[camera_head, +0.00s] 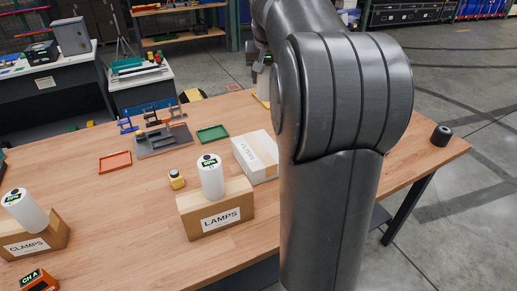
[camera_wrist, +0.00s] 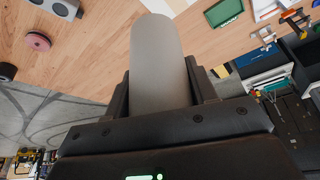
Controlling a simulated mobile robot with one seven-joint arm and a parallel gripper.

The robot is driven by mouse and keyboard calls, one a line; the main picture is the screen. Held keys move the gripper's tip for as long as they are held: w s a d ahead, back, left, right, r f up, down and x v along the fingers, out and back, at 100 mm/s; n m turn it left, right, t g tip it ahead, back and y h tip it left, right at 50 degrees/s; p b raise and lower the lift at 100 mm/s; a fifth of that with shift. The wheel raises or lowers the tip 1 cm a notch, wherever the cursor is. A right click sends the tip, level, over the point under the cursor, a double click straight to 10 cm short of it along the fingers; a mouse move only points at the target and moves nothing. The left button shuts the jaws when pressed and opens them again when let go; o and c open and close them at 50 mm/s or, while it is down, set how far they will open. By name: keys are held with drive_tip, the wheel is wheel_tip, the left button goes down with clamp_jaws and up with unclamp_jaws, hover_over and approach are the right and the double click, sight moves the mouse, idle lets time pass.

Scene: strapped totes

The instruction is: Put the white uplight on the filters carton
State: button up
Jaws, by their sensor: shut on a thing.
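My gripper (camera_wrist: 160,88) is shut on a pale grey-white cylinder (camera_wrist: 157,50), likely the white uplight, seen in the wrist view. In the head view my arm hides most of the gripper.
On the wooden table (camera_head: 130,205) are a green tray (camera_head: 212,134), a red tray (camera_head: 115,161), a yellow item (camera_head: 177,180) and a grey fixture (camera_head: 165,140). A black roll (camera_head: 441,136) sits near the right edge. A pink disc (camera_wrist: 38,41) shows in the wrist view.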

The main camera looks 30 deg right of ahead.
drive_tip(key=s+d+m, duration=0.2)
drive_tip(key=s+d, duration=0.3)
drive_tip(key=d, duration=0.3)
hover_over(259, 147)
wheel_tip(259, 147, down, 18)
drive_tip(key=shift+h, duration=0.3)
drive_tip(key=shift+f, duration=2)
drive_tip(key=shift+f, duration=0.1)
drive_tip(key=o, duration=1.4)
drive_tip(key=shift+f, duration=0.1)
